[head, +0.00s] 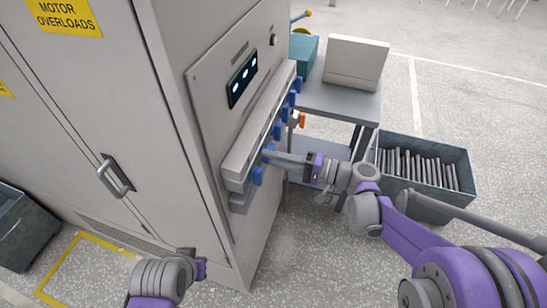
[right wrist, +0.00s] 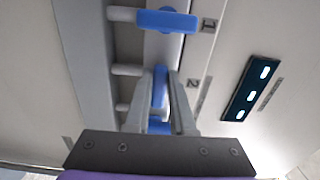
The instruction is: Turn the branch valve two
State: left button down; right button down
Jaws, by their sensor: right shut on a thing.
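A grey manifold bar (head: 236,152) with a row of blue valve handles runs along the cabinet's side. My right gripper (head: 270,156) reaches it from the right. In the right wrist view, that gripper (right wrist: 162,105) is shut on the blue handle of branch valve two (right wrist: 160,83), beside the label 2. This handle points along the bar, its middle partly hidden by the fingers. The handle beside label 1 (right wrist: 166,20) lies crosswise to it, clear of the fingers. My left arm shows at the lower left of the head view, its fingers not clearly visible.
The tall grey cabinet (head: 110,120) fills the left. A display (head: 243,79) sits above the bar. An orange handle (head: 301,120) is near the bar's far end. A grey cart (head: 345,103) and a bin of rods (head: 465,172) stand to the right.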

jog(key=c, duration=0.8)
grip_release()
jog(key=shift+o, duration=0.2)
jog(key=v, duration=1)
jog(key=shift+d+b, duration=0.4)
jog(key=shift+b, duration=0.05)
jog(key=shift+s+a, duration=0.1)
jog(key=shift+s, duration=0.05)
jog(key=s+a+f+g+h+p, duration=0.2)
jog(key=s+a+f+h, duration=0.1)
jog(key=s+f+h, duration=0.45)
jog(key=s+d+f+n+t+h+p, duration=0.1)
jog(key=s+d+n+h, duration=0.2)
jog(key=s+d+h, duration=0.6)
jog(key=shift+s+d+f+t+h, duration=0.3)
jog(key=shift+s+d+t+h, duration=0.1)
jog(key=shift+d, duration=0.35)
